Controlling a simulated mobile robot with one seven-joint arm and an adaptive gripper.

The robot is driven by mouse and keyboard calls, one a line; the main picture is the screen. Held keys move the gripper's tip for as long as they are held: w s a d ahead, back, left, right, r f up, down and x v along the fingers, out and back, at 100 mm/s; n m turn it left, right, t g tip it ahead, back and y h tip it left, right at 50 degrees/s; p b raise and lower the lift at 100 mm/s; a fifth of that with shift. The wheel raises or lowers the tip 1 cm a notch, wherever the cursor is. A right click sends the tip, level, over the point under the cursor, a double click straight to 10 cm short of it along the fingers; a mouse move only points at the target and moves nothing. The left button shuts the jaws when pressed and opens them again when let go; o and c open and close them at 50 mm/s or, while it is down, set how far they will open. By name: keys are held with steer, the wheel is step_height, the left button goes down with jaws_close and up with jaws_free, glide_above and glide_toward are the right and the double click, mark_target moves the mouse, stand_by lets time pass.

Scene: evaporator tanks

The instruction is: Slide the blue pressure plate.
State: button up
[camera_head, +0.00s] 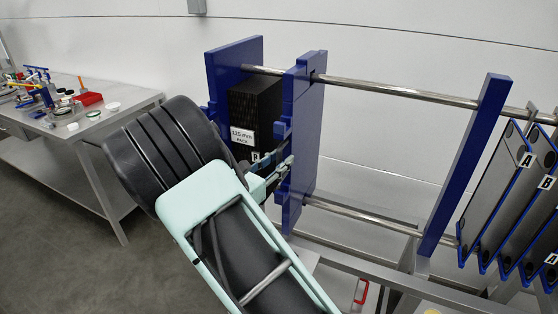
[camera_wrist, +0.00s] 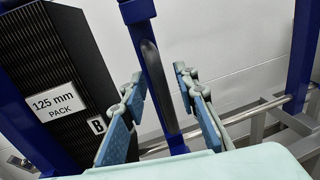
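The blue pressure plate (camera_head: 304,135) stands upright on two horizontal steel rods, just right of the black pack (camera_head: 256,112) labelled "125 mm PACK" and "B". In the wrist view the plate shows edge-on as a blue upright (camera_wrist: 138,12) with a dark, rounded vertical bar (camera_wrist: 155,80) on its near edge. My gripper (camera_head: 277,168) is at the plate's near side. In the wrist view my gripper (camera_wrist: 163,103) is open, one finger on each side of the bar, with a visible gap at the right finger. Contact at the left finger is unclear.
A blue end plate (camera_head: 223,85) stands left of the pack and a blue upright (camera_head: 466,165) stands farther right. Between pressure plate and upright, the rods (camera_head: 400,90) are bare. Lettered grey plates (camera_head: 510,190) hang at the far right. A bench (camera_head: 60,140) with small items stands left.

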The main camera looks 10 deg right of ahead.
steer(key=shift+c, duration=0.6)
jaws_close()
steer(key=shift+s+d+f, duration=0.1)
steer(key=shift+d, duration=0.1)
